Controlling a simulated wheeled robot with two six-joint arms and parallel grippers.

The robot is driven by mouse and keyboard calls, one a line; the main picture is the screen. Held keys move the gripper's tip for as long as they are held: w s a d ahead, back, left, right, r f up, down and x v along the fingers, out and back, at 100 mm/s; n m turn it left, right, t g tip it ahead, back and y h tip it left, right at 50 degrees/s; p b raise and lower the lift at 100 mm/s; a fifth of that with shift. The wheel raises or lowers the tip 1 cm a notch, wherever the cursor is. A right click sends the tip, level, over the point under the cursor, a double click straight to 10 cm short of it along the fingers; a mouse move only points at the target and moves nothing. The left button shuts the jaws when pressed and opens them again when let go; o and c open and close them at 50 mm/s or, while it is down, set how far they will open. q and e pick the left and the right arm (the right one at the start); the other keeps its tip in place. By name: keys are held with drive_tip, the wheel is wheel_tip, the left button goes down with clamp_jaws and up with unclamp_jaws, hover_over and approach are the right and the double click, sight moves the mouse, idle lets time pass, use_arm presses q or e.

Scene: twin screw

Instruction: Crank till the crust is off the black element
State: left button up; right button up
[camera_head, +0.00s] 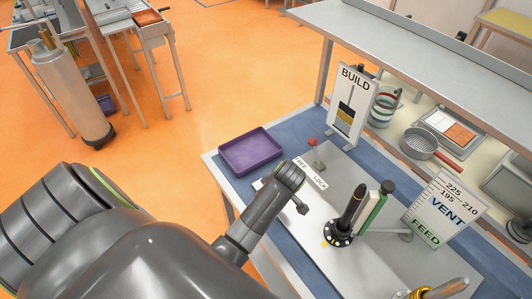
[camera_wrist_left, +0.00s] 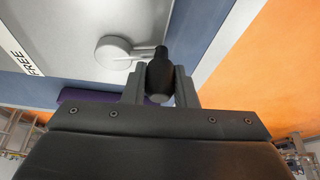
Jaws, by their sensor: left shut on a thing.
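My left gripper (camera_wrist_left: 160,85) is shut on the black knob (camera_wrist_left: 159,75) of a crank. The crank's grey hub (camera_wrist_left: 113,52) stands on the pale plate beside the knob, joined by a short arm. In the head view my left arm hides the crank and the fingers. A black tapered element (camera_head: 352,208) stands upright in a round black flange (camera_head: 338,236) on the plate. I cannot make out any crust on it. Beside it stands a green and white column (camera_head: 372,212) with a dark top. My right gripper is not in view.
A purple tray (camera_head: 250,151) lies on the blue mat near the table's left corner. A red-knobbed lever (camera_head: 312,143) stands by the FREE/LOCK label (camera_head: 310,173). A BUILD sign (camera_head: 352,103) and a VENT/FEED board (camera_head: 446,208) stand behind. A shelf (camera_head: 440,70) overhangs the back.

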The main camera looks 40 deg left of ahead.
use_arm(q)
drive_tip(key=shift+d+n, duration=0.2)
drive_tip(key=shift+n, duration=0.2)
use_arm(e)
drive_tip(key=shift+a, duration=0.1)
use_arm(q)
drive_tip(key=o, duration=1)
drive_tip(key=shift+r, duration=0.1)
